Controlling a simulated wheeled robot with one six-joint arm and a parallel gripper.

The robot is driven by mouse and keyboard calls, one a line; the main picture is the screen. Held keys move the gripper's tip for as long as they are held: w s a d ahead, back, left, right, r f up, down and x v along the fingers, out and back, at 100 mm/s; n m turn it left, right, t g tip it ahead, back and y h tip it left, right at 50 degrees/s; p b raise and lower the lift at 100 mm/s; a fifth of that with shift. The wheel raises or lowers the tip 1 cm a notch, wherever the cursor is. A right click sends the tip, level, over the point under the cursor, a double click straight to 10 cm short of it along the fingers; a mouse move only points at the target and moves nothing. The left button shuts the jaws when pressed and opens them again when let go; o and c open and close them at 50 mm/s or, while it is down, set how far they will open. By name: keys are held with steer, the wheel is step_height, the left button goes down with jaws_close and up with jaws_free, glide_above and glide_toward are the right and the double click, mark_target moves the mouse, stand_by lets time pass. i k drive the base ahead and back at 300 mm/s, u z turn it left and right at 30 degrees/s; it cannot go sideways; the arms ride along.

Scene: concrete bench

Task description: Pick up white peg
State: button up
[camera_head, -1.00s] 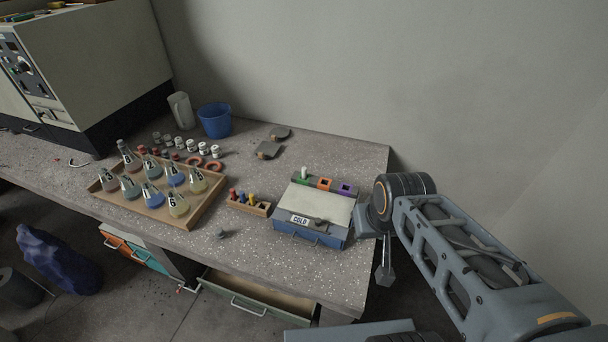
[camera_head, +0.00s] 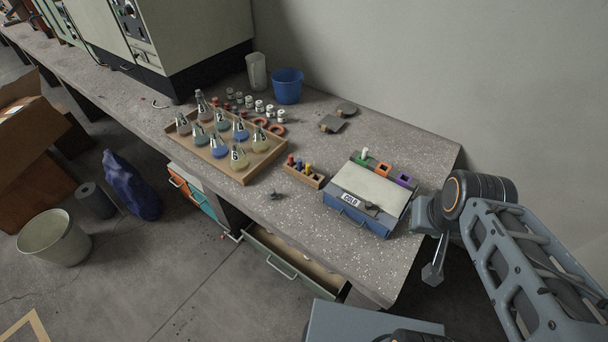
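The white peg (camera_head: 364,154) stands upright in the green square holder (camera_head: 361,161) at the back left edge of the box marked COLD (camera_head: 352,206). An orange holder (camera_head: 382,169) and a purple holder (camera_head: 404,180) sit in the same row and show no peg. My gripper (camera_head: 433,273) appears to hang at the end of my arm, just off the right edge of the bench. It is apart from the peg and the box. It is small and dark here, so I cannot tell whether its fingers are open or shut.
A wooden rack (camera_head: 318,183) with red, blue and yellow pegs stands left of the box. A wooden tray (camera_head: 243,178) of flasks lies further left. A blue bucket (camera_head: 287,88) stands at the back. An open drawer (camera_head: 291,266) juts out under the bench's front.

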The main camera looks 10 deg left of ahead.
mark_target(366, 149)
steer(key=u, duration=0.05)
steer(key=k, duration=0.5)
steer(key=u, duration=2.35)
steer(key=i, duration=1.45)
steer(key=z, duration=3.15)
steer(key=i, duration=0.5)
